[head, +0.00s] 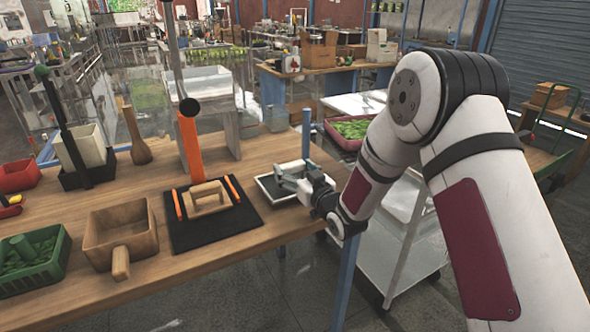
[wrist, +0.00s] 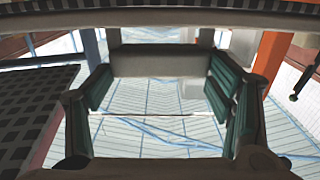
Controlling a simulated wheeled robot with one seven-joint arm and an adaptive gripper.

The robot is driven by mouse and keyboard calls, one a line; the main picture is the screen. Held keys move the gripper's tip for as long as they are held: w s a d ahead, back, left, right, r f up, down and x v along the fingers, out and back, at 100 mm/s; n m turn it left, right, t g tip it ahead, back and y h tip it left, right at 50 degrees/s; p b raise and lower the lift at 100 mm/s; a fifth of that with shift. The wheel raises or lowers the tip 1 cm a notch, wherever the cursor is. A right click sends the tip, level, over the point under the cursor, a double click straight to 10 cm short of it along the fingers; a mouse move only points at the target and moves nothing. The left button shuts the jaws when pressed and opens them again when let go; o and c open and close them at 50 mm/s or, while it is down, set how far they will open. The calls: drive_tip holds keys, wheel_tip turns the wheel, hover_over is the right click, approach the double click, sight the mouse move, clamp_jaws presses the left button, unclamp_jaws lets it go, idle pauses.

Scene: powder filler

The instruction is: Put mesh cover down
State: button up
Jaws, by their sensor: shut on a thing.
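The mesh cover (head: 266,190) is a flat, light-rimmed frame with a darker inside, at the right end of the wooden table in the head view. My gripper (head: 284,180) is over it from the right, low down and shut on it. In the wrist view, the green-padded fingers (wrist: 160,95) stand apart, with a grey bar across between them and a pale, blue-lined surface below. The exact grip contact is hidden. I cannot tell whether the frame touches the table.
Left of the cover, a black mat (head: 240,226) holds a wooden piece (head: 207,197) between orange bars. An orange post (head: 189,145) stands behind it. A wooden box with a handle (head: 118,228) and a green basket (head: 40,265) stand further left. A blue post (head: 306,135) rises behind the cover.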

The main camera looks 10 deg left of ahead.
drive_tip(key=shift+s+f, duration=0.1)
drive_tip(key=shift+f, duration=0.4)
drive_tip(key=o, duration=1.1)
drive_tip(key=shift+f, duration=0.1)
drive_tip(key=shift+o, duration=0.2)
drive_tip(key=shift+d+f, duration=0.1)
drive_tip(key=shift+s, duration=0.1)
drive_tip(key=shift+r, duration=0.35)
drive_tip(key=shift+r+p, duration=0.2)
drive_tip(key=shift+p, duration=0.1)
drive_tip(key=v, duration=1.1)
drive_tip(key=shift+s+d+r, duration=0.2)
drive_tip(key=shift+d+r, duration=0.05)
drive_tip(key=shift+r, duration=0.05)
